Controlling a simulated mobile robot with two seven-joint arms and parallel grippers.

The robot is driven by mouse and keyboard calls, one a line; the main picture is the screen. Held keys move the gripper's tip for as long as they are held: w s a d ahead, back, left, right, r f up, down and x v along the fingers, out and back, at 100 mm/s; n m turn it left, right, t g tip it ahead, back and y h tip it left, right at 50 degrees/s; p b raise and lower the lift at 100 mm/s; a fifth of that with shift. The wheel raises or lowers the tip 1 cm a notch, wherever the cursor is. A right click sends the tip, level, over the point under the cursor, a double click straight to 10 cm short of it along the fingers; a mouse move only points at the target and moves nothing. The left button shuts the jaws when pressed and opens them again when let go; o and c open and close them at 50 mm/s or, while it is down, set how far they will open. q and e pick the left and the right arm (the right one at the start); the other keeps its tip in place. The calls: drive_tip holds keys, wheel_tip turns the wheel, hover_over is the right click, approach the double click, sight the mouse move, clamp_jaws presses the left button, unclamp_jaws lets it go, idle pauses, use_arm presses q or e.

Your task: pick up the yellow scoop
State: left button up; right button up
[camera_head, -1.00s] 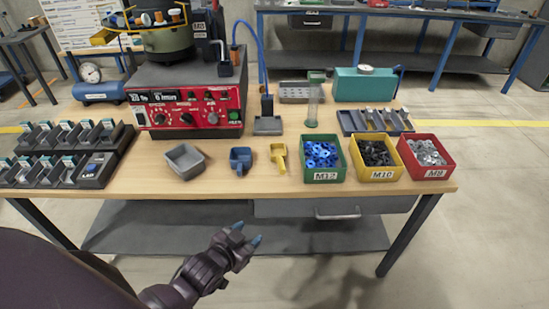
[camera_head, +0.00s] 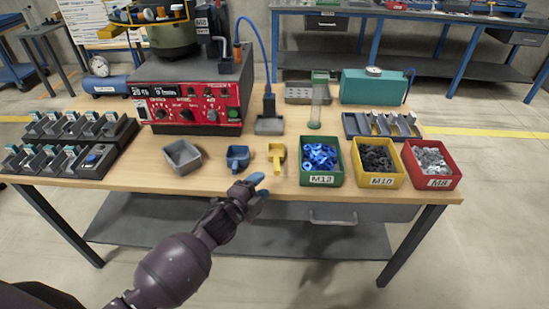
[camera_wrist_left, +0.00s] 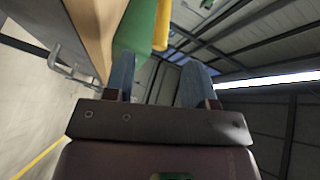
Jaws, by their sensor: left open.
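The yellow scoop (camera_head: 277,155) lies on the wooden table near its front edge, between the blue scoop (camera_head: 238,157) and the green bin. My left gripper (camera_head: 258,188) is open and empty at the table's front edge, just below and left of the yellow scoop in the head view, apart from it. In the left wrist view the two blue fingertips (camera_wrist_left: 160,80) stand apart with nothing between them. The yellow scoop cannot be made out for certain in that view. My right gripper is not in view.
A green bin (camera_head: 302,178) of blue parts, a yellow bin (camera_head: 361,175) and a red bin (camera_head: 412,172) stand to the right of the scoop. A grey tray (camera_head: 184,172) is on the left. A red control unit (camera_head: 240,96) stands behind. A drawer handle (camera_head: 333,217) protrudes below the tabletop.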

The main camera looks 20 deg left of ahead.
sight(276, 168)
use_arm(q)
drive_tip(key=shift+b+x, duration=0.6)
drive_tip(key=shift+x, duration=3.9)
drive_tip(key=shift+a, duration=0.1)
drive_tip(key=shift+c, duration=0.2)
clamp_jaws()
